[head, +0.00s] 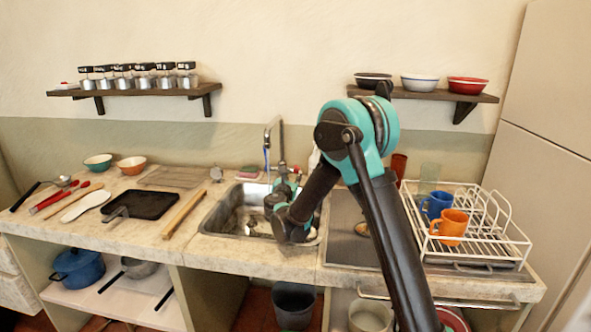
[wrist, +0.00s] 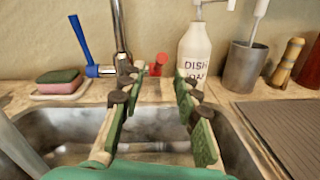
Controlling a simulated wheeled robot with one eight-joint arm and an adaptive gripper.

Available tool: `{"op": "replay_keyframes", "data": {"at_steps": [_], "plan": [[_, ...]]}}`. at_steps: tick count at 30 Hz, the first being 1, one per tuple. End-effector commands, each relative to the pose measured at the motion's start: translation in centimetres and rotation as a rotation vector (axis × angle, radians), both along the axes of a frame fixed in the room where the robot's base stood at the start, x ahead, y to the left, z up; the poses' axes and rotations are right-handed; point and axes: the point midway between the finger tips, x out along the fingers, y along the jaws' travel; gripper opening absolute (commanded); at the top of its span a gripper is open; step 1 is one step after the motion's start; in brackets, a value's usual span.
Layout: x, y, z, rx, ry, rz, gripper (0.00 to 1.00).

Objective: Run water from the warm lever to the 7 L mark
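The metal faucet (head: 281,146) rises behind the sink (head: 213,221); its post shows in the wrist view (wrist: 121,28). A red lever (wrist: 160,62) sits right of the post in the wrist view, its end toward the camera. A blue lever (wrist: 79,38) stands raised on the left. My gripper (wrist: 153,76) is open and empty over the sink, its fingers pointing toward the faucet. The red lever appears between the fingertips, beyond them; contact cannot be made out. I see no clear water stream, litre marks or water level.
A dish soap bottle (wrist: 194,50) and a grey cup (wrist: 243,67) stand right of the faucet. A sponge (wrist: 59,78) lies on a dish at left. The white drying rack (head: 480,250) with mugs is right of my arm.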

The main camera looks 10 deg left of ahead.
Motion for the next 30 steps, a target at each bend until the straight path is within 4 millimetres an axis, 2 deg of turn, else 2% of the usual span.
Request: {"op": "replay_keyframes", "data": {"at_steps": [1,6,12,24,30], "plan": [[1.1,-0.1,0.0,0.000,0.000,-0.001,0.32],[4.1,-0.3,0.0,0.000,0.000,-0.001,0.32],[6.4,-0.5,0.0,0.000,0.000,0.000,0.32],[7.1,-0.5,0.0,0.000,0.000,0.001,0.32],[7.1,-0.5,0.0,0.000,0.000,0.001,0.08]]}}
